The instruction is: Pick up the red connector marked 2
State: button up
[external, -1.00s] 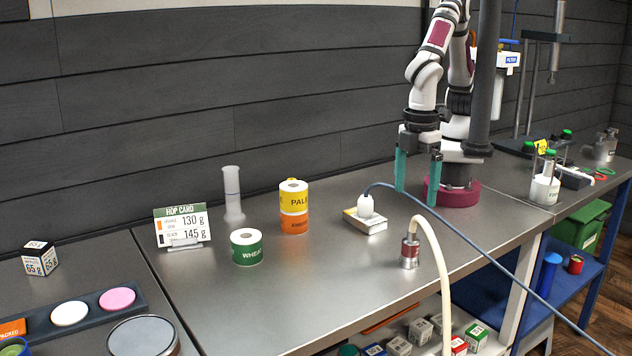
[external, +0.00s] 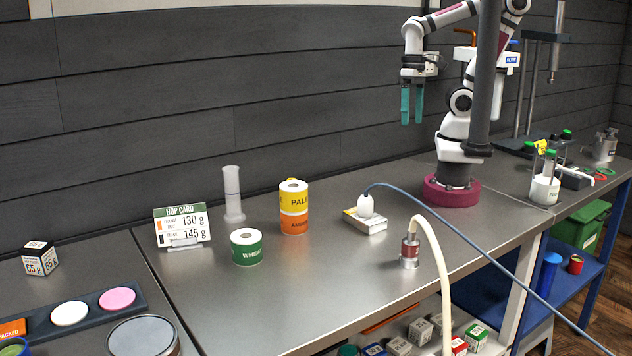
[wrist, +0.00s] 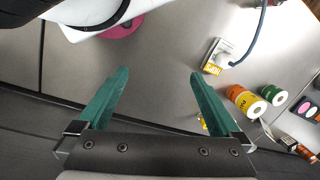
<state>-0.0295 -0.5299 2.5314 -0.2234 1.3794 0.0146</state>
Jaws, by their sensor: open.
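A metal connector with a dark red band (external: 410,251) stands upright on the bench, with a cream hose (external: 436,255) curving from its top over the front edge. I cannot read a number on it. In the wrist view, a small part of a reddish thing at the top edge may be the connector, but I cannot be sure. My gripper (external: 412,104) is high above the back of the bench, well apart from the connector. Its teal fingers point down; in the wrist view the fingers (wrist: 156,76) are spread with nothing between them.
A white plug with a blue cable (external: 366,206) sits on a small box (external: 365,222); the cable runs across the bench to the lower right. Stacked yellow and orange rolls (external: 294,208), a green roll (external: 246,247) and a hop card (external: 183,225) stand left. A dark post rises beside my arm.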

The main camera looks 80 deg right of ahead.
jog(key=shift+s+d+f+m, duration=0.2)
jog(key=shift+s+d+m, duration=0.05)
jog(key=shift+s+m, duration=0.1)
jog(key=c, duration=0.3)
